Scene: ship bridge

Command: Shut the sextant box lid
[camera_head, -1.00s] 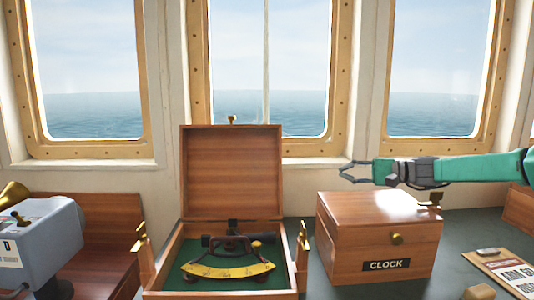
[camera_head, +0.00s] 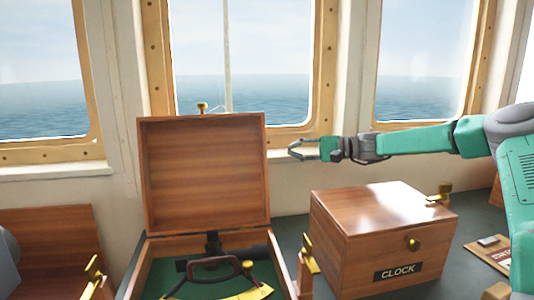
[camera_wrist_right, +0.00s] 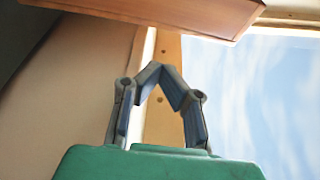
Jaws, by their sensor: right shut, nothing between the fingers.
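The sextant box (camera_head: 130,272) stands open on the console in the head view. Its wooden lid (camera_head: 203,172) is upright at the back, in front of the window, with a brass knob (camera_head: 202,107) on top. The sextant (camera_head: 220,268) lies inside on green lining; its lower part is cut off by the picture edge. My right gripper (camera_head: 293,150) is shut and empty, just right of the lid's upper right edge and apart from it in the picture. In the right wrist view the gripper (camera_wrist_right: 160,68) points toward a wooden panel edge (camera_wrist_right: 185,12), probably the lid. My left gripper is not in view.
A closed wooden box marked CLOCK (camera_head: 365,250) stands right of the sextant box, under my right arm. A clipboard (camera_head: 492,250) lies at the far right. Windows and a sill bound the back.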

